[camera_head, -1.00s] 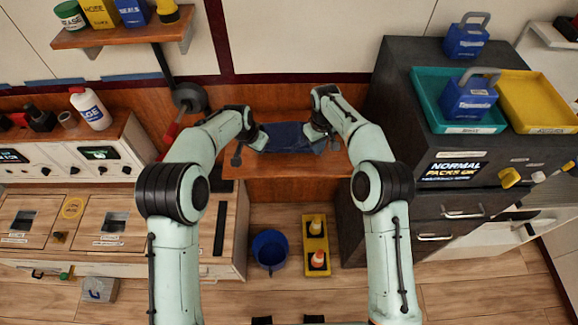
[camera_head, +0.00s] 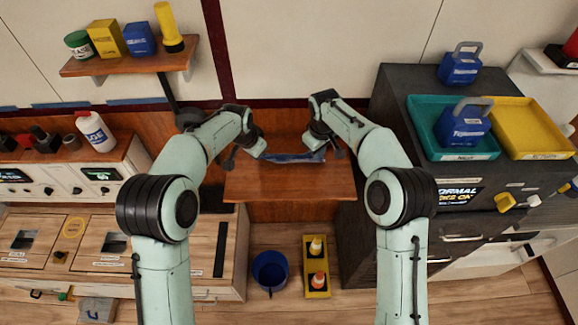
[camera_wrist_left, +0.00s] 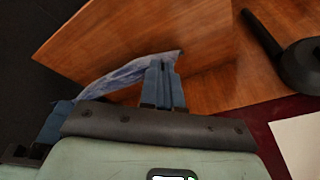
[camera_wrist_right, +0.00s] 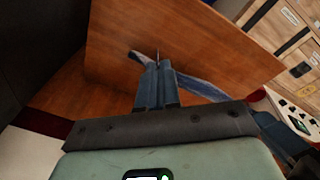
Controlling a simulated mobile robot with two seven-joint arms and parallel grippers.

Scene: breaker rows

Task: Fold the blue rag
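The blue rag (camera_head: 291,157) shows as a narrow, bunched strip over the far part of the small wooden table (camera_head: 290,185). My left gripper (camera_head: 261,154) is at its left end and my right gripper (camera_head: 323,154) at its right end. In the left wrist view the fingers (camera_wrist_left: 161,65) are close together on the rag (camera_wrist_left: 118,76). In the right wrist view the fingers (camera_wrist_right: 157,64) are also close together, with the rag (camera_wrist_right: 203,87) running out from them. I cannot tell whether the rag touches the table top.
The near part of the table is bare. A blue bucket (camera_head: 269,272) and a yellow tray (camera_head: 317,285) with small cones stand on the floor below. A dark cabinet (camera_head: 390,90) bounds the right side. A wooden counter (camera_head: 130,180) is on the left.

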